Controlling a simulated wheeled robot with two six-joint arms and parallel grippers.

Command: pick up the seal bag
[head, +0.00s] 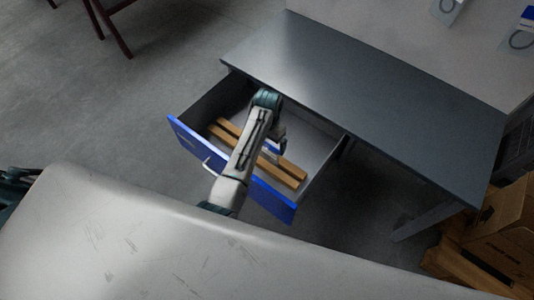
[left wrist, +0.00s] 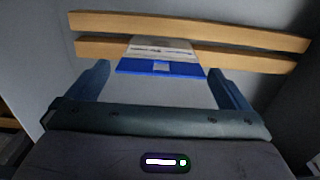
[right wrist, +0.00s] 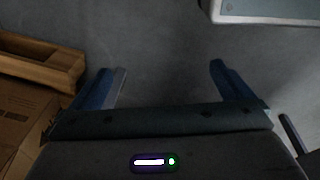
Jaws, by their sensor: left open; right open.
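The seal bag (left wrist: 162,58), pale with a blue strip along its near edge, lies across the wooden slats in the open drawer. In the head view only a small part of it (head: 271,148) shows beside my left arm. My left gripper (left wrist: 160,76) is open over the drawer. Its two fingers stand apart on either side of the bag's blue edge, and nothing is clamped. In the head view the left gripper (head: 277,142) is partly hidden by its own arm. My right gripper (right wrist: 166,72) is open and empty above the grey floor.
The blue-fronted drawer (head: 181,136) juts from under a grey table (head: 360,95). Two wooden slats (head: 290,170) lie inside it. Other bags (head: 522,38) lie on the pale surface at top right. Cardboard boxes (head: 505,235) stand on a wooden pallet at lower right.

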